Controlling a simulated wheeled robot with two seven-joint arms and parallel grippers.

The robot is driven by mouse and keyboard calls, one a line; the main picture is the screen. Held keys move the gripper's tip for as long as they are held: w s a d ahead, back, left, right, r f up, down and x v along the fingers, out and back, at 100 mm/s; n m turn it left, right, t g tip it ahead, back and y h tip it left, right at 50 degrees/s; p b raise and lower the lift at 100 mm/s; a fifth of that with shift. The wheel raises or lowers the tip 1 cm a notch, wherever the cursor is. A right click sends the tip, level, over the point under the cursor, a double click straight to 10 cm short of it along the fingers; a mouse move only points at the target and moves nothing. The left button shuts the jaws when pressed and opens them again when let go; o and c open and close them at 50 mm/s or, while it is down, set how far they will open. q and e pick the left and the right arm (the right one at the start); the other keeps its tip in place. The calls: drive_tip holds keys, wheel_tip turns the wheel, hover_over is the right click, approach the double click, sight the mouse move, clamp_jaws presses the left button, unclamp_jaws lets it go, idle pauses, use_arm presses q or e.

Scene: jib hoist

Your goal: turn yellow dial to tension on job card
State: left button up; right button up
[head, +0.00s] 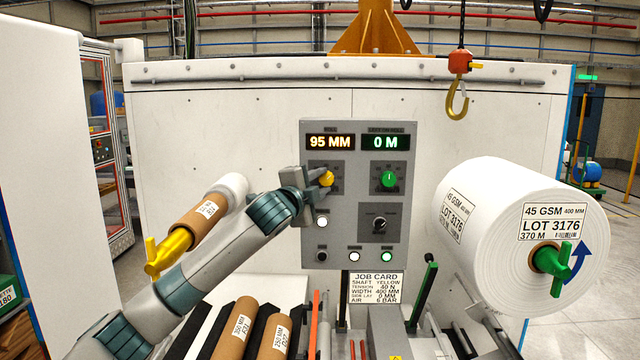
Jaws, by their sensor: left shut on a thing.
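The yellow dial (327,178) is at the upper left of the grey control panel (343,235). My left gripper (318,181) is shut on the yellow dial, and its fingers hide part of the dial and its scale. The job card (375,288) hangs below the panel. It reads shaft yellow, tension 40 N, width 400 mm, side lay 0 mm, air 6 bar. Above the dials, an amber display (330,142) reads 95 MM and a green display (386,142) reads 0 M. My right gripper is not in view.
A green dial (389,179) and a black knob (379,224) are right of the yellow dial. A large white roll (485,225) stands at the right. A hoist hook (457,100) hangs above. Cardboard cores (237,328) lie below my left arm.

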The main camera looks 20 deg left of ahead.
use_arm(q)
drive_tip(key=o, duration=1.1)
drive_tip(key=shift+d, duration=0.1)
drive_tip(key=shift+c, duration=0.2)
drive_tip(key=shift+s+f+b, duration=0.1)
drive_tip(key=shift+s+b, duration=0.25)
drive_tip(key=shift+s, duration=0.1)
drive_tip(key=s+a+b, duration=0.1)
drive_tip(key=s+b, duration=0.6)
drive_tip(key=s, duration=0.9)
drive_tip(key=shift+s+a+b, duration=0.2)
drive_tip(key=shift+a+b, duration=0.2)
drive_tip(key=shift+f, duration=0.15)
